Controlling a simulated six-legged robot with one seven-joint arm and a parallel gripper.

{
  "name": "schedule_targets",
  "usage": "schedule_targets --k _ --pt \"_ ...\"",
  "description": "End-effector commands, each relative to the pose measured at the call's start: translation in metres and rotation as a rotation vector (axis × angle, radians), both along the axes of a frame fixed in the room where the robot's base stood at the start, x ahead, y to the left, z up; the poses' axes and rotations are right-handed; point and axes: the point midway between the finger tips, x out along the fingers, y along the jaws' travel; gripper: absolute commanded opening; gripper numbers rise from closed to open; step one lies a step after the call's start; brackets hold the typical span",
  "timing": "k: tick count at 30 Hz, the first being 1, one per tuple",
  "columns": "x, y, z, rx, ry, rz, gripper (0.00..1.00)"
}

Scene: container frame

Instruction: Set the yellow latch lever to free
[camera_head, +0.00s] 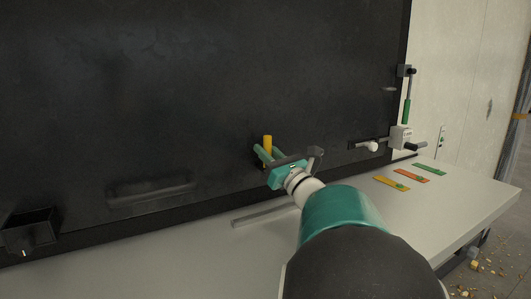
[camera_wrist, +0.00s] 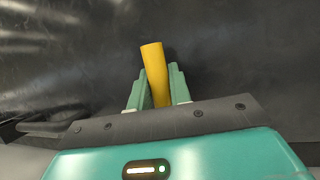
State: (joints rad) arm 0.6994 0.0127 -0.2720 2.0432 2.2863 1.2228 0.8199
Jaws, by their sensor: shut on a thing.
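The yellow latch lever (camera_head: 267,143) stands roughly upright in front of the black panel, near the panel's lower edge. In the wrist view the yellow lever (camera_wrist: 154,70) leans slightly left at its top and rises above the fingers. My teal gripper (camera_head: 268,155) is at the lever, with one finger on each side of it. In the wrist view my gripper (camera_wrist: 158,92) is shut on the lever's lower part. The lever's base and pivot are hidden behind the gripper's body. No free or locked marking can be read.
The black panel (camera_head: 150,80) fills the back. A pale ledge (camera_head: 150,265) runs below it, with yellow, orange and green strips (camera_head: 411,175) at right. A green-handled lever (camera_head: 406,110) and a grey latch block (camera_head: 401,138) are at the panel's right edge. A black box (camera_head: 28,230) is at left.

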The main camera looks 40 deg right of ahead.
Motion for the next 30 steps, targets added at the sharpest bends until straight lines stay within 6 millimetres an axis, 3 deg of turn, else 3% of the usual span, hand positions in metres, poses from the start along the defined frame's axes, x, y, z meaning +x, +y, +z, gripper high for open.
schedule_targets --k 11,12,15,25,30 --pt "-0.001 -0.002 -0.001 0.013 -0.001 -0.003 0.0" --pt "-0.001 -0.002 -0.001 0.013 -0.001 -0.003 0.22" --pt "-0.001 -0.002 -0.001 0.012 -0.001 -0.003 0.41" --pt "-0.002 -0.001 -0.001 0.009 -0.002 -0.001 0.41" --pt "-0.018 0.001 -0.008 0.01 -0.002 -0.002 0.41"
